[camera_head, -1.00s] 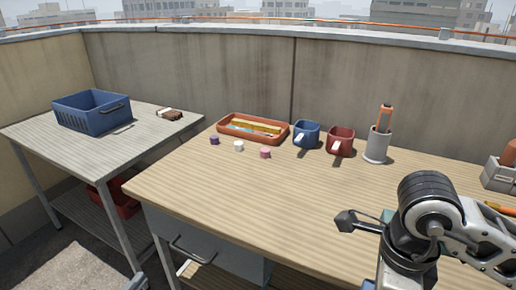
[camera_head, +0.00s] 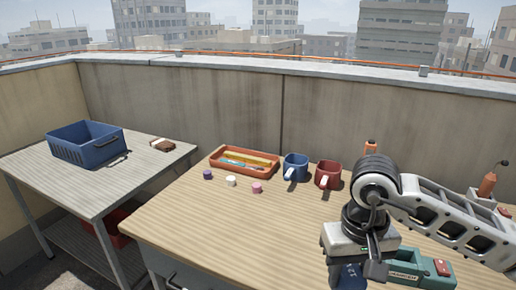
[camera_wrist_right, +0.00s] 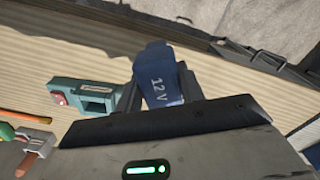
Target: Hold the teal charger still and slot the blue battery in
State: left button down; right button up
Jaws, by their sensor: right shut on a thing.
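The blue battery (camera_head: 351,276) is in my right gripper (camera_head: 362,262), low in the head view. In the right wrist view the battery (camera_wrist_right: 161,78), marked "12 V", sits between the two dark fingers (camera_wrist_right: 160,95), which are shut on it. The teal charger (camera_head: 428,272) with a red part lies on the wooden table to the right of the gripper, partly hidden by my wrist. The charger (camera_wrist_right: 95,91) also shows left of the battery in the wrist view, apart from it. My left gripper is not in view.
A side table holds a blue crate (camera_head: 85,146). The table's left front is clear. A wall stands behind.

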aim_at(408, 268)
jog(key=z, duration=1.3)
jog(key=k, duration=0.5)
jog(key=z, duration=0.7)
jog(key=i, duration=0.8)
jog(key=u, duration=1)
